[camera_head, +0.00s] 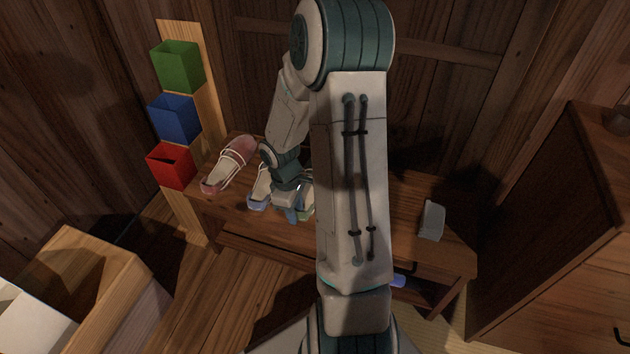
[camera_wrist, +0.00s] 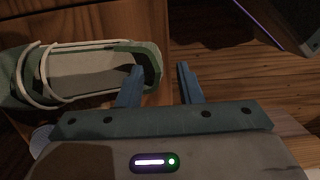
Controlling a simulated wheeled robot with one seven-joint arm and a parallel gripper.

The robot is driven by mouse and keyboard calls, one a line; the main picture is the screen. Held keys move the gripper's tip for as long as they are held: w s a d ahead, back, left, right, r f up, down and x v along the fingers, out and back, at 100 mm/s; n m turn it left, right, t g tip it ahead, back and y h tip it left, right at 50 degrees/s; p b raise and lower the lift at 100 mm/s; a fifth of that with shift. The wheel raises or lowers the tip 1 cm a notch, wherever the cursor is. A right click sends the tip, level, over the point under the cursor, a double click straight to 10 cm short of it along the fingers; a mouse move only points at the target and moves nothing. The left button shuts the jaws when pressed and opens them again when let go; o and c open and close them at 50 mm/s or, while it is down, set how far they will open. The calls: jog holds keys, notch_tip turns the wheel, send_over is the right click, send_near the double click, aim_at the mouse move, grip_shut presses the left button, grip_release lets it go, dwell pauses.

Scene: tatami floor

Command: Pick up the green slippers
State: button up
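A green slipper (camera_wrist: 150,62) with white cords lies across the left of the wrist view. In the head view only a bit of green (camera_head: 307,213) shows beside my gripper (camera_head: 293,213), the rest hidden by my arm. My gripper in the wrist view (camera_wrist: 161,80) is open, its two fingers apart. The left finger overlaps the slipper's near end, and the right finger is over bare wood. The slipper's end edge shows between the fingertips; I cannot tell whether they touch it. A second green slipper is not clearly seen.
A pink-red slipper (camera_head: 230,164) and a blue slipper (camera_head: 257,198) lie left on the wooden bench (camera_head: 400,195). A grey object (camera_head: 431,220) lies at its right. Green (camera_head: 178,66), blue (camera_head: 174,118) and red (camera_head: 171,166) boxes stand left. A cabinet (camera_head: 560,240) stands right.

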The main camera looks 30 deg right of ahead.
grip_shut()
jog(key=shift+r, duration=0.1)
